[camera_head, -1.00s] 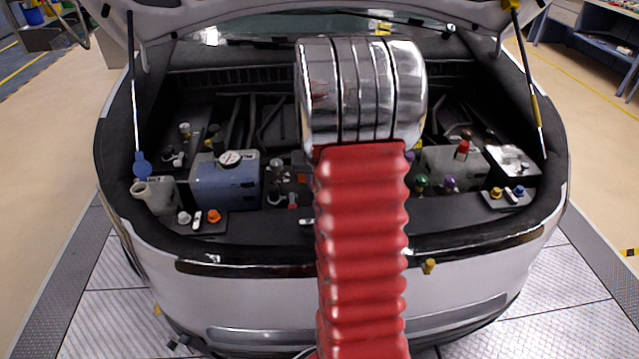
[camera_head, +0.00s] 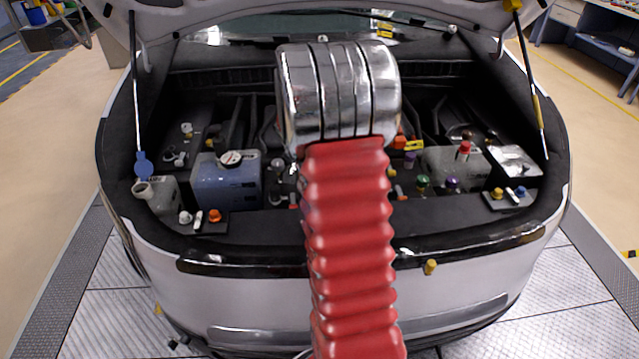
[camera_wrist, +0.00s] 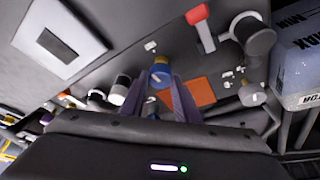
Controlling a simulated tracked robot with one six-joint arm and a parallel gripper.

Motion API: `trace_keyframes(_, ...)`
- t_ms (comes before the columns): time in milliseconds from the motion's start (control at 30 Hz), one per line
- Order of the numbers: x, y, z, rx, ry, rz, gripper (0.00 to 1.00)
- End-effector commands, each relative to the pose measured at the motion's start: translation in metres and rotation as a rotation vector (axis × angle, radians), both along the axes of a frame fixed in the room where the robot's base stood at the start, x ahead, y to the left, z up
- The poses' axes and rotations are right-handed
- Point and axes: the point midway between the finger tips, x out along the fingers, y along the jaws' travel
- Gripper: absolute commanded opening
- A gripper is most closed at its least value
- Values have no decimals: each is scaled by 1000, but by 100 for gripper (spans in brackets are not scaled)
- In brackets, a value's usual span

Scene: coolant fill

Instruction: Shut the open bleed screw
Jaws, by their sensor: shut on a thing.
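In the wrist view my gripper (camera_wrist: 160,86) has its two purple-grey fingers closed around a small blue screw (camera_wrist: 161,66) with a yellow-orange band. The screw sits between the fingertips, and part of it is hidden by them. I cannot tell from the picture how far it is screwed in. In the head view my red arm and its silver wrist hide the gripper and this screw.
In the wrist view a red-handled lever (camera_wrist: 200,27), a dark round fitting (camera_wrist: 253,37) and an orange plate (camera_wrist: 198,92) are close by. A blue tank (camera_head: 226,188), a grey filler tank (camera_head: 158,196) and a right-hand grey tank (camera_head: 448,168) stand in the engine bay.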

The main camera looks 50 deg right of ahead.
Motion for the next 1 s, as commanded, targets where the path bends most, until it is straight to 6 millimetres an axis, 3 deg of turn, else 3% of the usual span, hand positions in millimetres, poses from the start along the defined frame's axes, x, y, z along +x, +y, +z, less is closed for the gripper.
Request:
trace_keyframes(767, 1, 1, -1, 2, 0, -107, 6)
trace_keyframes(800, 1, 1, -1, 2, 0, -107, 31)
trace_keyframes(1000, 1, 1, 0, 1, 0, -106, 46)
